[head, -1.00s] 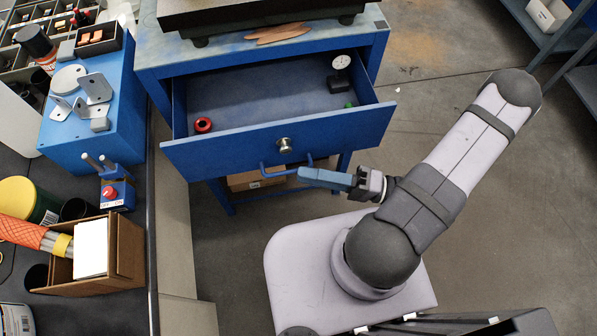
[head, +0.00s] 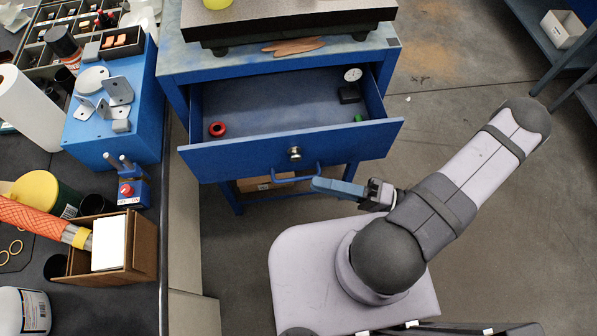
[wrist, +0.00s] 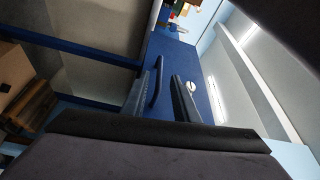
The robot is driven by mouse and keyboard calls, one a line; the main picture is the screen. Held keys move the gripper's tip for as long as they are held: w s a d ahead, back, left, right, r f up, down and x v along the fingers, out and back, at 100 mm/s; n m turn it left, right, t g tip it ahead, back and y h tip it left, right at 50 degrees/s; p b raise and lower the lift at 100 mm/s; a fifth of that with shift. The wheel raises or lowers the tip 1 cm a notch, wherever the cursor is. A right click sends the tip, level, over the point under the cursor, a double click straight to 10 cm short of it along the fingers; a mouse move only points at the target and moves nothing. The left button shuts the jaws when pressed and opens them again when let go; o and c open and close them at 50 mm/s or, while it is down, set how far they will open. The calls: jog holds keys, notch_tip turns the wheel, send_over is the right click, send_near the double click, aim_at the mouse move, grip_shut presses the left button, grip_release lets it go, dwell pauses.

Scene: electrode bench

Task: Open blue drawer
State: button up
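The blue drawer (head: 290,152) stands pulled out from the blue bench, with its inside showing. Its front has a round metal knob (head: 295,153) and a blue bar handle (head: 291,178) below it. My gripper (head: 316,185) is just in front of the handle's right end. In the wrist view, my gripper's two fingers (wrist: 162,98) are apart and the handle (wrist: 155,85) shows in line with the gap between them. I cannot tell whether a finger touches it. A red ring (head: 217,129), a dial gauge (head: 352,75) and a small green item (head: 358,118) lie in the drawer.
The blue bench (head: 172,70) carries a dark slab (head: 290,20) above the drawer. A cardboard box (head: 262,184) is below the drawer. A dark worktop on the left holds a blue box (head: 120,145) and a brown carton (head: 143,245).

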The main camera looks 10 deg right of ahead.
aim_at(295, 178)
jog(key=shift+p+x, duration=0.85)
jog(key=shift+x, duration=2.85)
jog(key=shift+d, duration=0.1)
grip_shut()
